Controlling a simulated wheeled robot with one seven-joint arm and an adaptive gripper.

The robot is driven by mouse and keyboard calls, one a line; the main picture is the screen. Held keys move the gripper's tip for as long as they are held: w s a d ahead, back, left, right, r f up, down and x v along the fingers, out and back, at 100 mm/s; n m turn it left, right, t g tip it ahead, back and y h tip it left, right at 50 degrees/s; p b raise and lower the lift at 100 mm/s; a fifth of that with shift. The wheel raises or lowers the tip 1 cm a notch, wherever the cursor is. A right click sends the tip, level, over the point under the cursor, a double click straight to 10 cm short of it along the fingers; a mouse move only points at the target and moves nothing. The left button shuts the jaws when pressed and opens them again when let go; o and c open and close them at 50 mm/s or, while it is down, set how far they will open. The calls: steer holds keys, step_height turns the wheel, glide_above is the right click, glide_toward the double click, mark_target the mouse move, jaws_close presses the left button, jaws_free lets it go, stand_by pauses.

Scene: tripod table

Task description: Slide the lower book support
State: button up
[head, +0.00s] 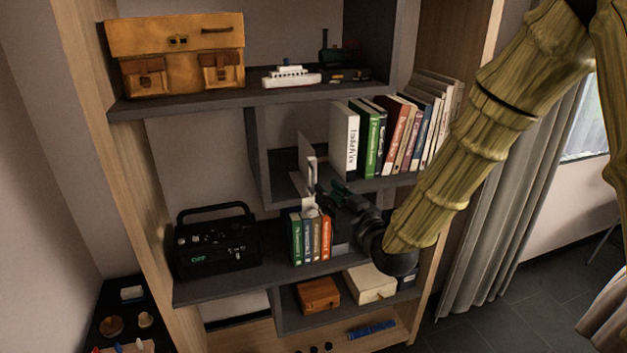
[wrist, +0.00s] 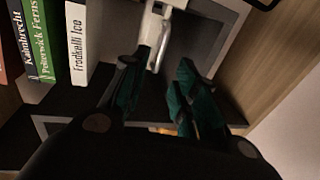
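A pale upright book support (head: 308,148) stands on the middle shelf, left of the white book. A white piece (head: 310,204) shows below it, just above the small books on the lower shelf; I cannot tell whether it is a separate lower support. My gripper (head: 328,190) reaches in from the right beside this white piece. In the wrist view a pale bracket with a narrow metal bar (wrist: 158,30) lies at and just beyond my gripper's fingertips (wrist: 166,62). The fingers are apart, with a gap between them. Whether one finger touches the bar is unclear.
Small books (head: 311,240) stand close below my gripper, with a black radio (head: 216,245) to their left. The white book (head: 344,138) and other books fill the middle shelf's right side. A shelf divider (head: 258,155) stands left. Boxes (head: 318,295) sit underneath.

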steer(key=p+x, duration=0.1)
steer(key=x, duration=0.7)
steer(key=shift+w+f+p, duration=0.1)
steer(key=shift+f+p, duration=0.05)
steer(key=shift+p, duration=0.25)
jaws_close()
